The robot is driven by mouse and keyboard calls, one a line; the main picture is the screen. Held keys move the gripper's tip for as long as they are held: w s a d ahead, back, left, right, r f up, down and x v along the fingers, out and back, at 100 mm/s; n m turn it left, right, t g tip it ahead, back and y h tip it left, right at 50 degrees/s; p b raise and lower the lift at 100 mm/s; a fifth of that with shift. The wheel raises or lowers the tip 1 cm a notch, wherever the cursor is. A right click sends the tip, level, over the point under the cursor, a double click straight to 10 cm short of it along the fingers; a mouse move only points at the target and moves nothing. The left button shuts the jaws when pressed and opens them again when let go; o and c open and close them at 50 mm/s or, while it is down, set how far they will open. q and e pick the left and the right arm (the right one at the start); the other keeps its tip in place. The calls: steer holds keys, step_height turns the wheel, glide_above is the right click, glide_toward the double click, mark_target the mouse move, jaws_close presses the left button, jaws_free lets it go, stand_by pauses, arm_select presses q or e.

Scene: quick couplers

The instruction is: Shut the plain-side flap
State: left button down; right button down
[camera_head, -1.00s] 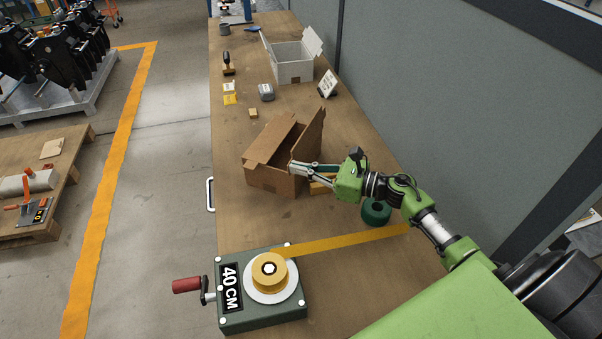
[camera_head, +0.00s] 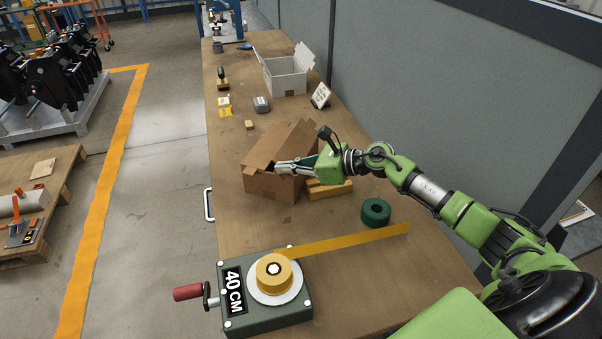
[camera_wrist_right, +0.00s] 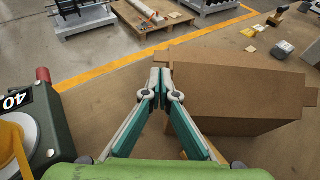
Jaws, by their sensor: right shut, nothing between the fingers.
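The brown cardboard box (camera_head: 268,184) stands on the workbench. Its large flap (camera_head: 292,139) leans over the top, sloping to the left, and covers most of the opening. A small dark gap (camera_head: 271,165) shows at the near end. I cannot read any marking that tells which side is plain. My right gripper (camera_head: 279,168) is shut and empty, at the near end of the box by the flap's edge. In the right wrist view the shut fingertips (camera_wrist_right: 161,72) are beside the broad brown flap (camera_wrist_right: 240,88); I cannot tell if they touch. My left gripper is out of view.
A yellow block (camera_head: 330,190) and a green tape roll (camera_head: 376,212) lie right of the box. A tape dispenser (camera_head: 262,318) with a yellow strip stands nearer. Farther back are a white open box (camera_head: 287,83), a sign (camera_head: 321,95) and small items. Bench left of the box is clear.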

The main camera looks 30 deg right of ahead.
steer(key=shift+w+a, duration=0.2)
steer(key=shift+w+r+g, duration=0.2)
steer(key=shift+r+g, duration=0.05)
steer(key=shift+g, duration=0.05)
steer(key=shift+w+a+f+g+h, duration=0.25)
steer(key=shift+g+h, duration=0.15)
steer(key=shift+h, duration=0.1)
steer(key=shift+a+f, duration=0.2)
steer(key=shift+f, duration=0.15)
steer(key=shift+w+a+f, duration=0.1)
steer(key=shift+w+f, duration=0.05)
steer(key=shift+w+a+f+b, duration=0.2)
steer(key=shift+f+b, duration=0.15)
steer(key=shift+b, duration=0.2)
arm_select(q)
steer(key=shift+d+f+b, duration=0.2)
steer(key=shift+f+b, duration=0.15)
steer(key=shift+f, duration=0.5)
arm_select(e)
steer(key=shift+w+f, duration=0.15)
